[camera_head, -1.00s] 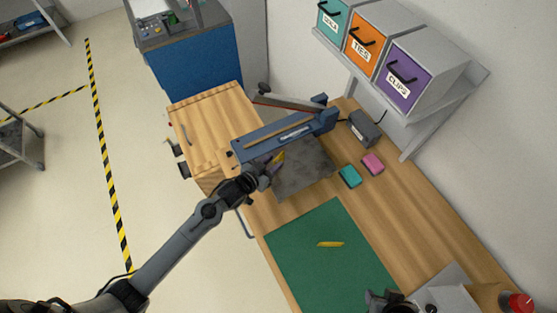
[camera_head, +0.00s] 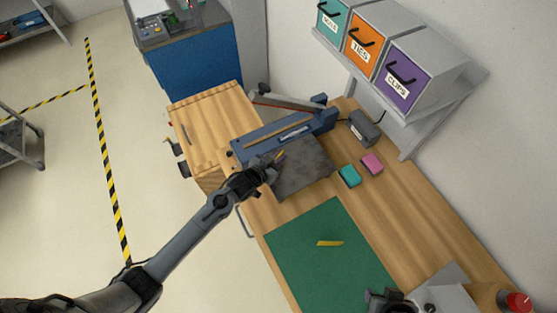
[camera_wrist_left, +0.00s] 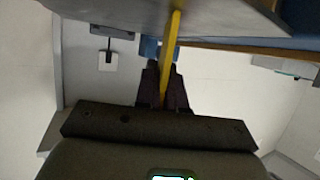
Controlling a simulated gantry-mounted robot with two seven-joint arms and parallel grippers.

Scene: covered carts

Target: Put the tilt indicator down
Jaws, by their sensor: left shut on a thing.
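My left gripper (camera_head: 272,164) is shut on a thin yellow strip, which I take to be the tilt indicator (camera_head: 280,155). It is over the near-left part of a grey plate (camera_head: 305,172), beside a blue bar-shaped machine (camera_head: 262,143). In the left wrist view the yellow tilt indicator (camera_wrist_left: 171,50) stands between the dark fingertips (camera_wrist_left: 163,88), its far end against the grey surface.
Another yellow piece (camera_head: 330,243) lies on the green mat (camera_head: 310,270). Labelled bins (camera_head: 408,80) sit on a shelf above. A red-topped item (camera_head: 517,302) stands lower right.

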